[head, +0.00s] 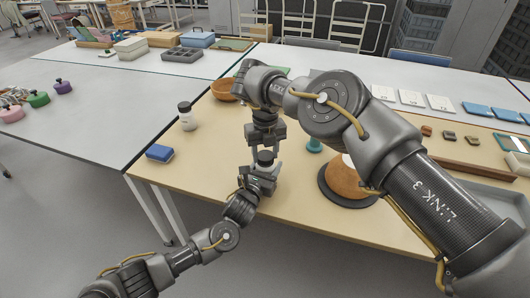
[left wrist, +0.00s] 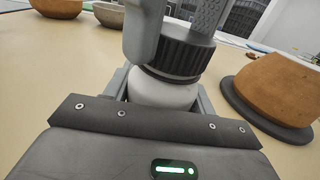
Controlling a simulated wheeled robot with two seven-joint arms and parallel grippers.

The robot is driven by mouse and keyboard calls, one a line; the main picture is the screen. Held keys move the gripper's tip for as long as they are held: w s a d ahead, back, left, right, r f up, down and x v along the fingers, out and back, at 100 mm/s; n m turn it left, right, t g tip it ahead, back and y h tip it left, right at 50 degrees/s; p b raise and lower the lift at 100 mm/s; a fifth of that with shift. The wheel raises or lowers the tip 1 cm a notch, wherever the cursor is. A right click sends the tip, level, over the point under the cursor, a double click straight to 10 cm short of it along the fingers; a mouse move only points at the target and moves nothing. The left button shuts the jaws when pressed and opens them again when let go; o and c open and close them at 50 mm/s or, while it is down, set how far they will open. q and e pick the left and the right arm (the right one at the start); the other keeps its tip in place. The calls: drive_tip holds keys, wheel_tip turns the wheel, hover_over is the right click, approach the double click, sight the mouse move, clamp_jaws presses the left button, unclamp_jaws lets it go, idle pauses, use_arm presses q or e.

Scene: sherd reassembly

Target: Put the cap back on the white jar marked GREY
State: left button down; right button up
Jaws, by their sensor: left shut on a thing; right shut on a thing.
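A white jar (left wrist: 163,92) is held between the fingers of my left gripper (head: 262,170). Its marking is not visible, and in the head view the jar is mostly hidden by the grippers. A black ribbed cap (left wrist: 181,57) is at the jar's mouth in the left wrist view. Whether it is fully seated or threaded cannot be told. My right gripper (head: 264,146) comes down from above and is shut on the cap, directly over my left gripper; its fingers also show in the left wrist view (left wrist: 172,25).
Another white jar with a dark lid (head: 186,116) and a blue block (head: 159,153) stand to the left. A brown rounded piece on a dark disc (head: 326,190) stands at right, near my right arm. A brown bowl (head: 223,89) is behind.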

drive_tip(key=m, duration=0.5)
drive_tip(key=shift+a+m, duration=0.1)
drive_tip(key=shift+m, duration=0.3)
drive_tip(key=m, duration=0.5)
drive_tip(key=shift+f, duration=0.1)
drive_tip(key=m, duration=0.9)
drive_tip(key=shift+s, duration=0.1)
drive_tip(key=o, duration=1.1)
drive_tip(key=shift+r, duration=2.3)
